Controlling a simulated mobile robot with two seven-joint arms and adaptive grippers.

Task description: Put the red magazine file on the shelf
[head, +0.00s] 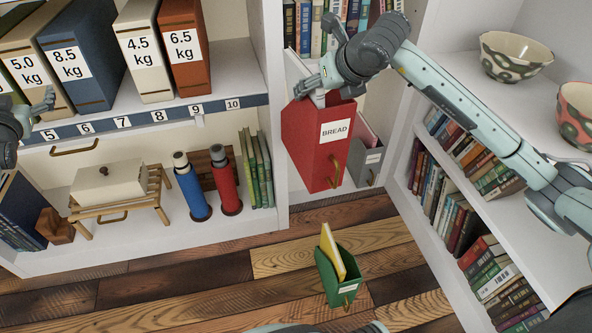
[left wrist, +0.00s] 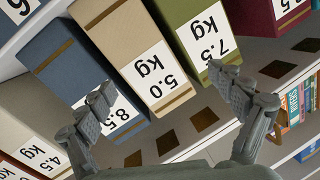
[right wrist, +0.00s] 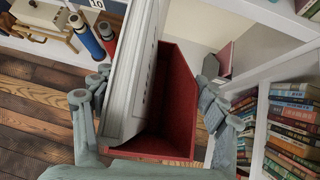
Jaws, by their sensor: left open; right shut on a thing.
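The red magazine file (head: 303,150), labelled BREAD, stands upright at the opening of the lower middle shelf bay (head: 362,186). A white book or folder (right wrist: 128,85) sticks up from it. My right gripper (right wrist: 152,95) is shut on the file near its top, with a finger on each side; the file's open red inside (right wrist: 178,100) shows in the right wrist view. I cannot tell whether its bottom touches the shelf board. My left gripper (left wrist: 160,95) is open and empty in front of the weight-labelled binders; part of it shows at the head view's left edge.
A grey magazine file (head: 366,165) stands right beside the red one. A green magazine file (head: 338,285) with a yellow book is on the plank floor. Blue (head: 190,187) and red (head: 226,183) flasks and green books stand left of the divider. Bowls and bookshelves are at right.

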